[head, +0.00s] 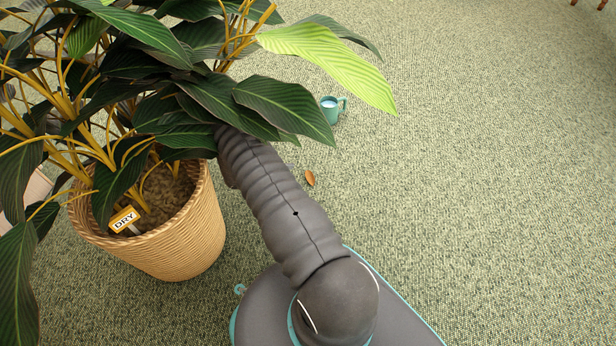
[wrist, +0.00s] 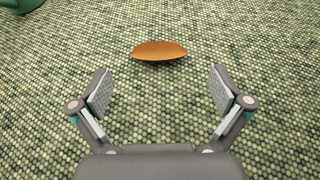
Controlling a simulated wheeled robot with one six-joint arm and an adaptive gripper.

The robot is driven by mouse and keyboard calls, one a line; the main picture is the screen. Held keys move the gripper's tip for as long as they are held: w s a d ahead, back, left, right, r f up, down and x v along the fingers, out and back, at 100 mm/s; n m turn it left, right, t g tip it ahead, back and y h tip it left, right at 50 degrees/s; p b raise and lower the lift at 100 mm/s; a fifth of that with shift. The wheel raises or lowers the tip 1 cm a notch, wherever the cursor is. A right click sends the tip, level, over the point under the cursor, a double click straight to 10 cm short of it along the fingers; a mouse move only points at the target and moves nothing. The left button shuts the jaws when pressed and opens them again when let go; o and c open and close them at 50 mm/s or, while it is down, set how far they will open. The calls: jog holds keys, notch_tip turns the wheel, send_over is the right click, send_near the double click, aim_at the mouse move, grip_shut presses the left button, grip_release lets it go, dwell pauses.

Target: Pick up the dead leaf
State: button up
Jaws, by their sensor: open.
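The dead leaf (head: 310,178) is a small orange-brown curled leaf lying on the carpet, to the right of my arm in the head view. In the wrist view the leaf (wrist: 159,51) lies crosswise, just beyond the fingertips and roughly centred between them. My gripper (wrist: 160,85) is open and empty, with its two fingers spread wide over the carpet. In the head view the gripper is hidden behind plant leaves and my arm.
A large potted plant in a woven basket (head: 175,240) stands at left, its leaves hanging over my arm. A "DRY" tag (head: 124,219) sticks in its soil. A teal mug (head: 331,109) stands on the carpet beyond the leaf. Carpet to the right is clear.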

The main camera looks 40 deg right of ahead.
aim_at(308, 177)
jog(key=x, duration=0.5)
jog(key=shift+d, duration=0.2)
jog(key=shift+c, duration=0.3)
jog(key=c, duration=0.7)
